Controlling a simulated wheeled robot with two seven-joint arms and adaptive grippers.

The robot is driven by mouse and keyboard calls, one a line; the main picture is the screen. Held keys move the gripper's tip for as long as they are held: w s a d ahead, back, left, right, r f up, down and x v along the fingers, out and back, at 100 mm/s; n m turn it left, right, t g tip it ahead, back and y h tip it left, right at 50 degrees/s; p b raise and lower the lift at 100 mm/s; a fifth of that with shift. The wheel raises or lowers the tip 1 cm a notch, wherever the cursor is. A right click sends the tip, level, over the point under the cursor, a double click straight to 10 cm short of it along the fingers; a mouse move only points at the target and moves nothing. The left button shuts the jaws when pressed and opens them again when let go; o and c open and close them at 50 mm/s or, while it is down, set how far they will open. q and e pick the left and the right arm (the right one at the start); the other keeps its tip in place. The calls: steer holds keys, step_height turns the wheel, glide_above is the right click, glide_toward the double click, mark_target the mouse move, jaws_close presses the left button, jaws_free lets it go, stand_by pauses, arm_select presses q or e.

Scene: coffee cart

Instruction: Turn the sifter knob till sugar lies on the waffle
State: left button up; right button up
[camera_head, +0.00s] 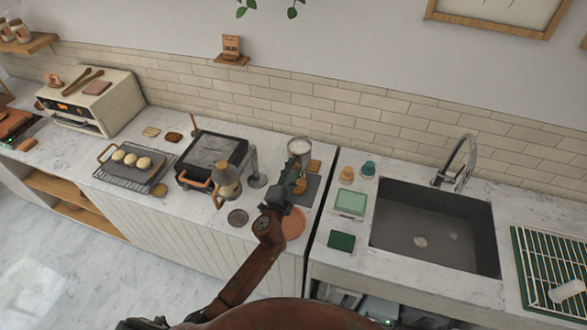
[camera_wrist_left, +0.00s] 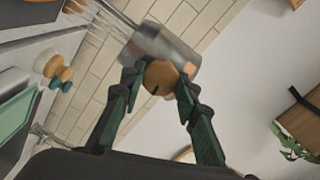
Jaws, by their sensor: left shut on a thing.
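The sifter (camera_head: 299,146) stands at the right end of the left counter, with white content showing at its top. In the left wrist view, the sifter (camera_wrist_left: 172,48) is a grey metal cylinder with a wooden knob (camera_wrist_left: 161,76) facing the camera. My left gripper (camera_wrist_left: 157,80) is shut on the knob, a green finger on each side. In the head view my left gripper (camera_head: 294,188) is just in front of the sifter and hides the knob. A small brown item (camera_head: 300,186) shows beside the gripper; I cannot tell whether it is the waffle. No sugar on a waffle is visible.
A terracotta disc (camera_head: 293,223) lies in front, partly behind my arm. The sink (camera_head: 435,228), a light green box (camera_head: 350,202) and a dark green item (camera_head: 341,242) are to the right.

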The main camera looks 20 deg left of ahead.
arm_select(q)
steer(key=m, duration=0.4)
steer(key=shift+f+m+p, duration=0.1)
steer(key=shift+m+p, duration=0.2)
steer(key=shift+m, duration=0.1)
steer(key=m+p, duration=0.1)
steer(key=m, duration=0.3)
steer(key=m+p, duration=0.1)
steer(key=m, duration=0.4)
steer(key=m+p, duration=0.2)
steer(key=m, duration=0.1)
steer(key=shift+f+m, duration=0.1)
steer(key=shift+m, duration=0.5)
steer(key=shift+f, duration=0.1)
steer(key=o, duration=1.2)
steer(key=shift+c, duration=0.2)
